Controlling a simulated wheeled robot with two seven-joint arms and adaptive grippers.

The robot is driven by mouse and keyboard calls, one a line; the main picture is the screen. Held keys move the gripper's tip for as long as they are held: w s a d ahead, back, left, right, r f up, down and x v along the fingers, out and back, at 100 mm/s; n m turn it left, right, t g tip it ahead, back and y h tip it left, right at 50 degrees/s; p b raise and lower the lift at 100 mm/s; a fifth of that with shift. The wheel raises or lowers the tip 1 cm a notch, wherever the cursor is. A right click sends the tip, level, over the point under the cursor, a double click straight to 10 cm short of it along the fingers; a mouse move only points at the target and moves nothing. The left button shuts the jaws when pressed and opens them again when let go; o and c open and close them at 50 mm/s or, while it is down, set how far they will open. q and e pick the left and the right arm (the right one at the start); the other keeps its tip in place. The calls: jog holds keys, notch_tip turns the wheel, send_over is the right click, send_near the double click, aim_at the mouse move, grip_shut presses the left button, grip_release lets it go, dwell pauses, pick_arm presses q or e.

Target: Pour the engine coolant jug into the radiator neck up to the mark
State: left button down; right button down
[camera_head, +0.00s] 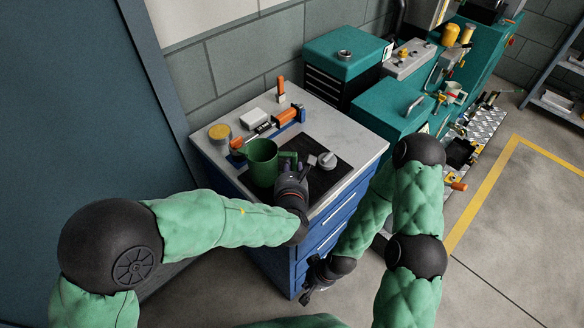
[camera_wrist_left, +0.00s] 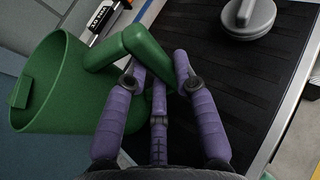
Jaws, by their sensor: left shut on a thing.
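The green jug (camera_head: 262,163) is open at the top and looks upright, at the left edge of the black mat on the bench top. My left gripper (camera_head: 289,166) is shut on its handle. In the left wrist view my purple fingers (camera_wrist_left: 158,82) close around the handle, and the jug (camera_wrist_left: 62,88) is at the left. I cannot tell whether the jug's base touches the mat. The liquid inside is not visible. A dark ring-shaped opening (camera_head: 344,55) on the teal cabinet may be the radiator neck. My right gripper (camera_head: 310,290) hangs low beside the blue drawers, its fingers unclear.
A grey round cap-like piece (camera_head: 327,160) lies on the black mat (camera_head: 330,182); it also shows in the wrist view (camera_wrist_left: 246,18). Teal machines (camera_head: 395,112) fill the back right.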

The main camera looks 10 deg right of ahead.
pick_arm(q)
jog(key=shift+f+b, duration=0.25)
jog(key=shift+b, duration=0.1)
jog(key=c, duration=0.9)
grip_release()
jog(key=shift+f, duration=0.15)
jog(key=shift+s, duration=0.1)
jog(key=v, duration=1.2)
